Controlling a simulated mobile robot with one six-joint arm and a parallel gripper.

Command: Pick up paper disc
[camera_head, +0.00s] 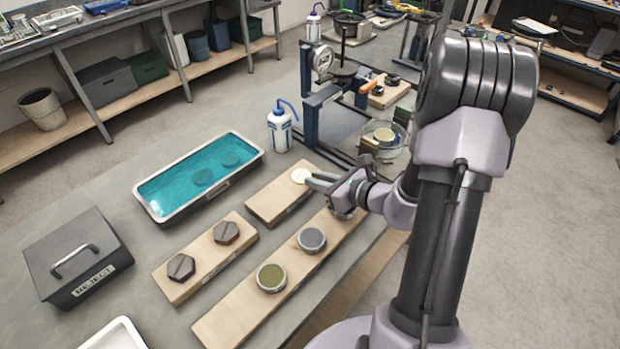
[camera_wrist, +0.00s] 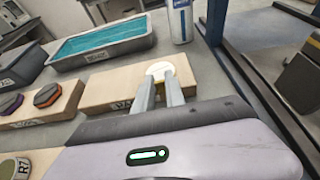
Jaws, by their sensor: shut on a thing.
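The paper disc (camera_head: 300,176) is a small pale round piece at the far end of a short wooden block (camera_head: 272,205) in the head view. In the wrist view the disc (camera_wrist: 160,69) shows at the tips of my fingers, over the far part of the block. My gripper (camera_head: 309,180) reaches in from the right and is shut on the disc's near edge. The fingers hide part of the disc. I cannot tell whether the disc touches the block or is just above it.
A metal tray of teal liquid (camera_head: 160,205) and a wash bottle (camera_head: 280,130) stand beyond the block. A long board with round pots (camera_head: 271,278) lies in front. A second block holds two hexagonal pieces (camera_head: 181,267). A grey REJECT box (camera_head: 78,262) stands left.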

